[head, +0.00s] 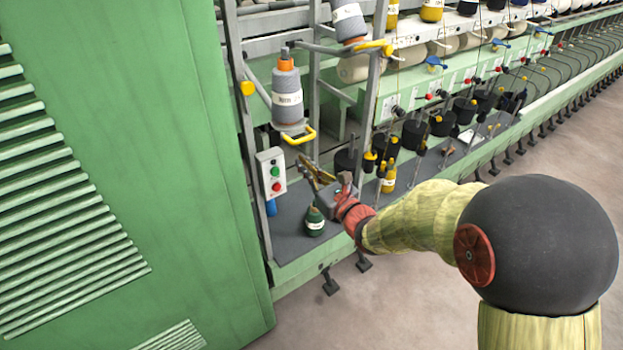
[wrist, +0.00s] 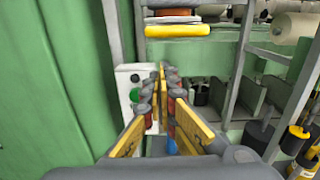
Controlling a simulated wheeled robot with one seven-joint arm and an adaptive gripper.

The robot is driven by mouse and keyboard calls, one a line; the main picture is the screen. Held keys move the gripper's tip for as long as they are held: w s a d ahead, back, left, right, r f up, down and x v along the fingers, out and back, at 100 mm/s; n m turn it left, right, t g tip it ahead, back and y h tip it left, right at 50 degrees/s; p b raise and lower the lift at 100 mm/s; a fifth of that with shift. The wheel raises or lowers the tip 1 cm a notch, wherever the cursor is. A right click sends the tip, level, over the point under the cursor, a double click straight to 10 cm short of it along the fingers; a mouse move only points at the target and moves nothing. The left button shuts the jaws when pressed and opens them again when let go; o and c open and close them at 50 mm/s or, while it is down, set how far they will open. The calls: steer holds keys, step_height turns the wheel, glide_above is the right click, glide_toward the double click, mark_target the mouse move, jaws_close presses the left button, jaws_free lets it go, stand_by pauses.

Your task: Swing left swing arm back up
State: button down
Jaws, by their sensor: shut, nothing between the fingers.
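The left swing arm carries a grey spool (head: 287,97) with an orange top. Its yellow handle (head: 301,135) sits low, just above the control box. In the wrist view the yellow handle (wrist: 177,31) crosses the top, ahead of and above my fingers. My gripper (head: 308,168) is shut and empty, below the handle and apart from it. Its yellow fingers (wrist: 162,78) come together in front of the box in the wrist view. A second swing arm with a yellow handle (head: 375,47) and a tilted grey spool (head: 348,20) is higher and to the right.
A control box (head: 271,173) with green and red buttons stands close left of my gripper. A dark green bottle (head: 315,221) and a yellow bottle (head: 389,177) stand on the grey shelf. A frame post (head: 371,95) rises to the right. A green cabinet (head: 130,150) fills the left.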

step_height(320, 180, up, 2)
steer(key=shift+r, duration=0.1)
stand_by(0.4)
